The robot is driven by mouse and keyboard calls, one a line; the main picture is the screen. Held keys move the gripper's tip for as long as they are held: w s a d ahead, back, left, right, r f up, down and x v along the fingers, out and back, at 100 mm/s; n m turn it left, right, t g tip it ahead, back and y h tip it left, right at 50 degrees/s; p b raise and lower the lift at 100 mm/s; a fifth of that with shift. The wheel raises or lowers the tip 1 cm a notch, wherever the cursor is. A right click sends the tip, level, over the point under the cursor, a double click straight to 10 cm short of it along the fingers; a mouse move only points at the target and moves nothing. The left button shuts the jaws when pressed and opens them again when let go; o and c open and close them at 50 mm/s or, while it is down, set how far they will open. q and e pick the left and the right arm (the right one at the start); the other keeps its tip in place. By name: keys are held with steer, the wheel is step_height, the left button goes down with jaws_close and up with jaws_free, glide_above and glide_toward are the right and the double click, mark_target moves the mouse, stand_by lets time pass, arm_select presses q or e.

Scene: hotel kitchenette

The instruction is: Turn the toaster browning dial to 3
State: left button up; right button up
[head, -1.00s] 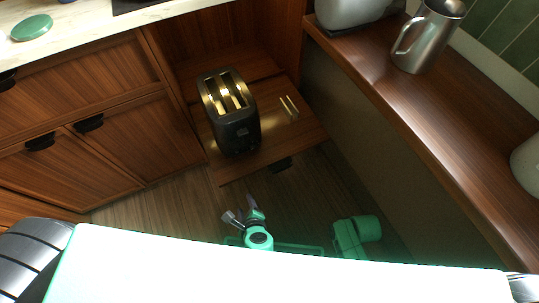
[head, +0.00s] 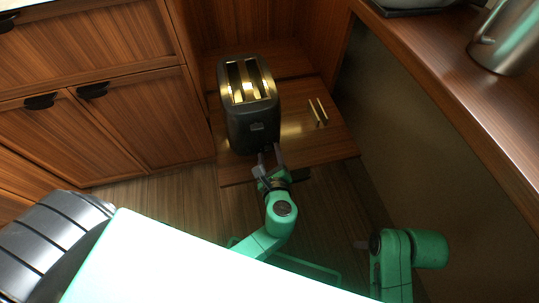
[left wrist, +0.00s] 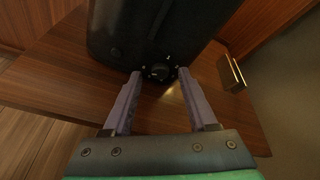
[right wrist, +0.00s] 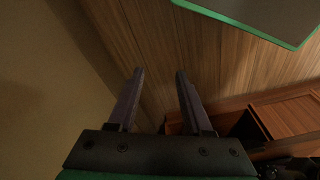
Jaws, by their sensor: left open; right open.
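The black toaster (head: 250,115) stands upright on a pulled-out wooden shelf, with two slots on top that look golden inside. Its lower front face shows in the left wrist view (left wrist: 150,25). The round dark browning dial (left wrist: 159,71) sits low on that face, with small pale marks around it. The marks are too small to read. My left gripper (head: 268,152) is open in front of the toaster; in the left wrist view its fingertips (left wrist: 158,74) appear on either side of the dial. I cannot tell whether they touch it. My right gripper (right wrist: 160,72) is open and empty, away from the toaster.
The wooden shelf (head: 300,148) has a brass-coloured pair of bars (head: 318,112) to the toaster's right. A counter (head: 470,90) with a metal jug (head: 508,40) runs along the right. Cabinets (head: 110,130) stand at left. Wooden floor (head: 185,205) lies open in front.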

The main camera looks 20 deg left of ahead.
arm_select(q)
steer(key=shift+w+a, duration=0.1)
steer(key=shift+w, duration=0.15)
jaws_close()
arm_select(e)
steer(key=shift+r, duration=0.15)
arm_select(q)
steer(key=shift+f, duration=0.1)
